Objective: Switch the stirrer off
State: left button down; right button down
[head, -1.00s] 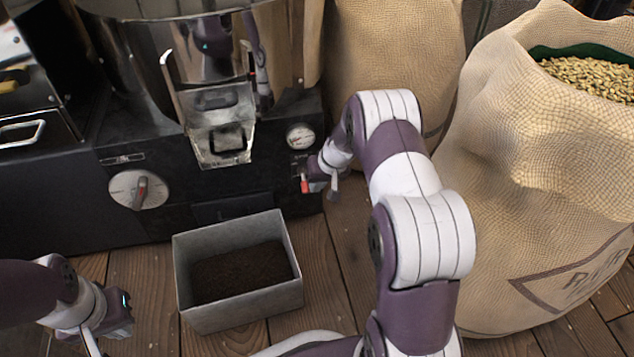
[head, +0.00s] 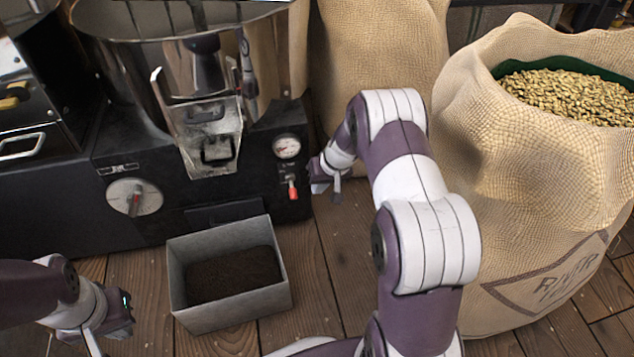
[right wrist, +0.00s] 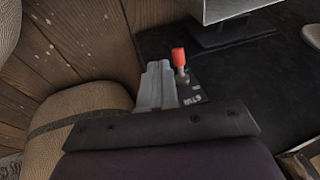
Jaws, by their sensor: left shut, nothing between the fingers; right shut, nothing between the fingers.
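The stirrer switch (head: 292,190) is a small lever with a red tip, low on the right of the roaster's black front panel, below a round gauge. Its red tip points downward in the head view. The right wrist view shows the red tip (right wrist: 179,58) on a metal stem beside a small printed label. My right gripper (head: 326,189) is shut and empty, just right of the switch, with a visible gap. Its fingers show in the right wrist view (right wrist: 156,86), beside the switch. My left gripper (head: 108,327) is shut and empty at the lower left, far from the switch.
A grey metal bin (head: 228,307) with dark contents stands on the wooden floor before the roaster (head: 105,170). A dial with a red pointer (head: 134,197) is on the panel's left. Burlap sacks (head: 530,165) crowd the right; the front one holds pale beans.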

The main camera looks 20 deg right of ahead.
jog(key=s+r+p, duration=0.2)
jog(key=s+r, duration=0.1)
jog(key=s, duration=0.4)
jog(key=shift+r, duration=0.2)
jog(key=shift+s, duration=0.1)
